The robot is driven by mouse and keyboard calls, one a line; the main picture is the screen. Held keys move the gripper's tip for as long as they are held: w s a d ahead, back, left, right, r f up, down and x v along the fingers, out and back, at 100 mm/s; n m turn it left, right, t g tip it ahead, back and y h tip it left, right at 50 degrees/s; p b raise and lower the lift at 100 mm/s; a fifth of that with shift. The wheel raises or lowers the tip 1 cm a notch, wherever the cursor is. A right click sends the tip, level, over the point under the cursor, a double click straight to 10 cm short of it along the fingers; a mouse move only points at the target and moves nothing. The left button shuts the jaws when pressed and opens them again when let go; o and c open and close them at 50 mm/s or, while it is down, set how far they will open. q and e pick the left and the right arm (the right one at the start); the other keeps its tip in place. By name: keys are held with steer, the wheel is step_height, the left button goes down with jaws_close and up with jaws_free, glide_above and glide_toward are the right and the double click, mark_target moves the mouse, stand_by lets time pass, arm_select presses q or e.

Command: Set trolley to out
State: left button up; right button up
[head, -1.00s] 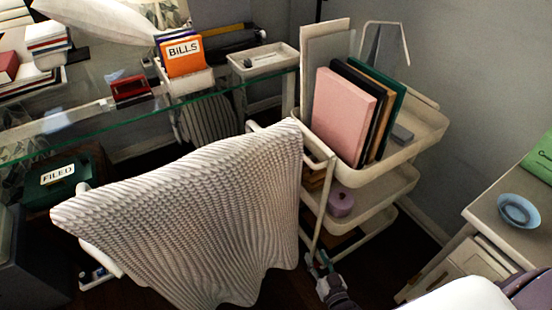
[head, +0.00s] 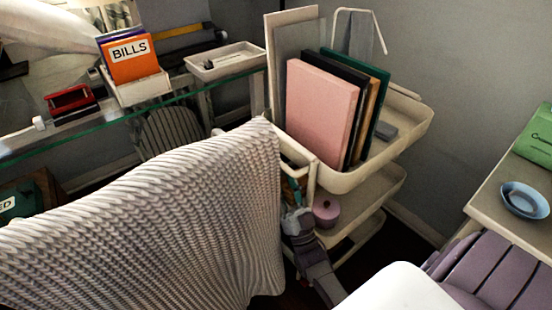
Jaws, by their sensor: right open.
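The trolley (head: 345,183) is a cream cart with three tiers, standing against the grey wall right of centre. Its top tier holds upright pink, black, tan and green books or folders (head: 320,110) and a small grey item. A mauve round pot (head: 326,211) sits on its middle tier. My right gripper (head: 294,192) is open at the trolley's near left side, by the middle tier and below the top rim. Whether it touches the trolley frame is hard to tell. My left gripper is out of view.
A chair draped with a white knitted throw (head: 150,230) stands close to the trolley's left and hides part of it. A glass desk (head: 110,118) with a BILLS holder (head: 135,75) and white tray (head: 225,62) is behind. A side table (head: 485,200) with a blue bowl (head: 525,200) is at right.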

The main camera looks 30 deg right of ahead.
mark_target(277, 158)
steer(key=x, duration=0.6)
steer(key=shift+w+r, duration=0.1)
steer(key=shift+w, duration=0.05)
jaws_close()
